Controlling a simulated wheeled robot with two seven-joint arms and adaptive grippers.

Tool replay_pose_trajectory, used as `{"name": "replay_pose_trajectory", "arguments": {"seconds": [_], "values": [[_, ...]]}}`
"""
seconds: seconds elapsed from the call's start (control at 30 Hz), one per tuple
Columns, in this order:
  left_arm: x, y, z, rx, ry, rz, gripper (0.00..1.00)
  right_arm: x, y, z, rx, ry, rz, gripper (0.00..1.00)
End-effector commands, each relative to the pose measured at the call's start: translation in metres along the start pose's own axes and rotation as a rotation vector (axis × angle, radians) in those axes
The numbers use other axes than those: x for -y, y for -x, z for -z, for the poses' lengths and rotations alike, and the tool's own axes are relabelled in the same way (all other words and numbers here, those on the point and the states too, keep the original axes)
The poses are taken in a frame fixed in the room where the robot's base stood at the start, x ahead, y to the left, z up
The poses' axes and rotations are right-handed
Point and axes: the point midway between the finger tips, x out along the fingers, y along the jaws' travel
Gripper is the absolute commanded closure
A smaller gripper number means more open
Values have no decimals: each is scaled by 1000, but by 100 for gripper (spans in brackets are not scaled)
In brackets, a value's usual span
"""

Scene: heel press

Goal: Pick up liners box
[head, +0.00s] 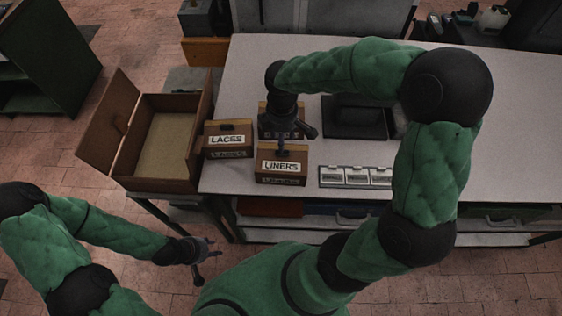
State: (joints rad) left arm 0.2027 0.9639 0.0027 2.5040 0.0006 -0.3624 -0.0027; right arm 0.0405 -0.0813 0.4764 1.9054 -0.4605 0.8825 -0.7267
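The liners box (270,168) is a brown box with a white LINERS label, standing near the front edge of the light table. My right gripper (296,138) hangs over the table just behind and above this box, coming down from the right arm. One dark finger sticks out to the right, and it looks open; the other finger is hard to separate from the dark knob on the box. I cannot tell whether it touches the box. My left gripper (207,262) is open and empty, low in front of the table, away from the boxes.
The laces box (213,142) stands left of the liners box. Another brown box (263,107) is partly hidden behind my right gripper. A black tray (355,118) and a row of small labelled compartments (355,177) lie to the right. An open wooden crate (150,183) stands left.

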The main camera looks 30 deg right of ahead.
Motion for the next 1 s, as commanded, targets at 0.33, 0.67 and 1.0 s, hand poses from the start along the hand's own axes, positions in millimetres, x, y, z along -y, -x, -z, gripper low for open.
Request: {"name": "replay_pose_trajectory", "arguments": {"seconds": [0.33, 0.67, 1.0], "values": [[1, -3, 1, -1, 0, 0, 60, 0, -29, -2, 1, -1, 3, 52], [3, -8, 1, -1, 0, 0, 60, 0, -66, -4, 0, -1, 0, 52], [3, -8, 1, -1, 0, 0, 60, 0, -67, -4, -1, -1, -1, 78]]}}
